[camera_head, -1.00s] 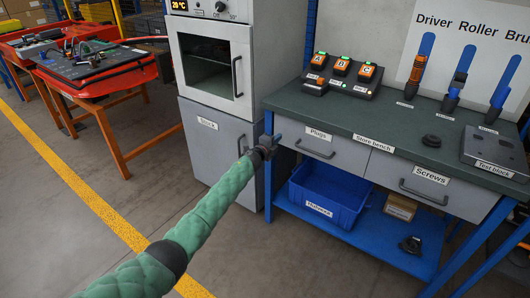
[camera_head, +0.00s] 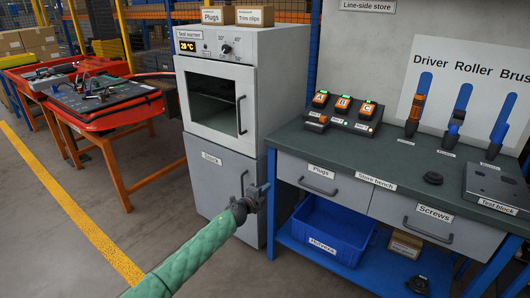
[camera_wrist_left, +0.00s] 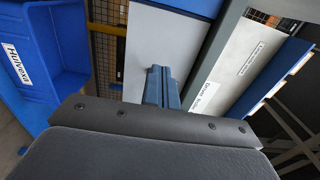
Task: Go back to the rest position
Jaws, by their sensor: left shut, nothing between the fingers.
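My left gripper (camera_head: 257,196) is at the end of the green-sleeved left arm in the head view. It is in front of the cabinet labelled Stock, near its handle and left of the Plugs drawer. Its fingers are shut with nothing between them. In the left wrist view the blue fingers (camera_wrist_left: 161,86) are together and empty. I cannot tell from the head view whether the fingertips touch the cabinet. My right gripper is in neither view.
The store bench (camera_head: 400,158) stands to the right, with drawers and a blue bin (camera_head: 330,228) below. The seal warmer (camera_head: 214,95) sits above the Stock cabinet (camera_head: 215,180). Red-topped benches (camera_head: 88,118) stand at the left. Floor between them and the cabinet is clear.

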